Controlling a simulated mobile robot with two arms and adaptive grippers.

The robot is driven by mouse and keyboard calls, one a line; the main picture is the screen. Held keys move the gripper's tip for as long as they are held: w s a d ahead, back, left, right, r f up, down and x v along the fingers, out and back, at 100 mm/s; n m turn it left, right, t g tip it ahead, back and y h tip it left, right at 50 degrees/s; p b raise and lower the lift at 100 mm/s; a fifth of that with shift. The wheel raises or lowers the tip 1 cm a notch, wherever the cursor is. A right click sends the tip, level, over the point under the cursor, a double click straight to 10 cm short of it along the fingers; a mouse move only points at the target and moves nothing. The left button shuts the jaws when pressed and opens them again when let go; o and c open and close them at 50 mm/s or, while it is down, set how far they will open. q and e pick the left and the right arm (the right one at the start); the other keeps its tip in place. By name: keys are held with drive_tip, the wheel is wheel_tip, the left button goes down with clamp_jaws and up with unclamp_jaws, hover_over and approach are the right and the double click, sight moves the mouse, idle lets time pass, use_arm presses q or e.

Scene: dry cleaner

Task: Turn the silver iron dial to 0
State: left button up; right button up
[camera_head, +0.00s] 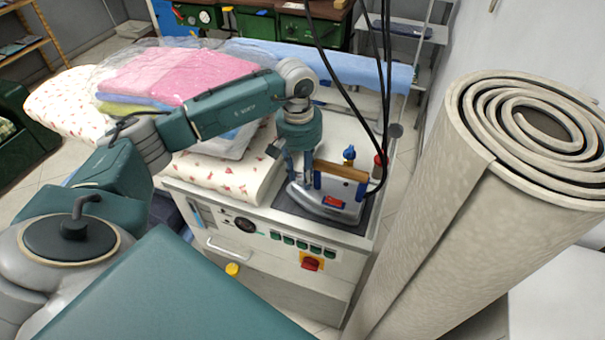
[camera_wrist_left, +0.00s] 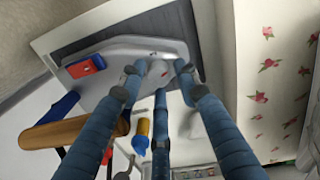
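The silver iron (camera_head: 322,207) stands on a dark pad on top of the white ironing station; it also shows in the left wrist view (camera_wrist_left: 112,52). It has a wooden handle (camera_head: 342,171) and a red block (camera_head: 333,202) on its body. My left gripper (camera_head: 299,183) points down over the iron's left end in the head view. In the left wrist view its blue fingers (camera_wrist_left: 160,76) reach to the iron's surface, with their tips apart. A small reddish mark shows between the tips. I cannot make out the dial or its setting. My right gripper is not in view.
Black cables (camera_head: 383,100) hang beside the iron. A floral padded board (camera_head: 215,175) with folded, wrapped laundry (camera_head: 175,75) lies to the left. A large beige roll (camera_head: 450,190) stands close on the right. The station's front has a red switch (camera_head: 312,263).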

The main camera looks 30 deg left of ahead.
sight(301, 176)
use_arm(q)
drive_tip(key=shift+o, duration=0.2)
drive_tip(key=shift+s, duration=0.1)
wheel_tip(301, 176, up, 12)
drive_tip(key=shift+a, duration=0.25)
drive_tip(key=shift+s+f, duration=0.1)
idle(0.3)
drive_tip(key=f+n+b, duration=0.1)
drive_tip(key=f+n, duration=0.3)
drive_tip(key=n, duration=0.2)
drive_tip(key=f+n+b, duration=0.1)
drive_tip(key=f+n, duration=0.3)
drive_tip(key=n, duration=0.3)
drive_tip(key=f+n+b, duration=0.1)
drive_tip(key=f+n, duration=0.3)
drive_tip(key=n, duration=0.3)
drive_tip(key=shift+d+y, duration=0.3)
drive_tip(key=shift+d, duration=0.05)
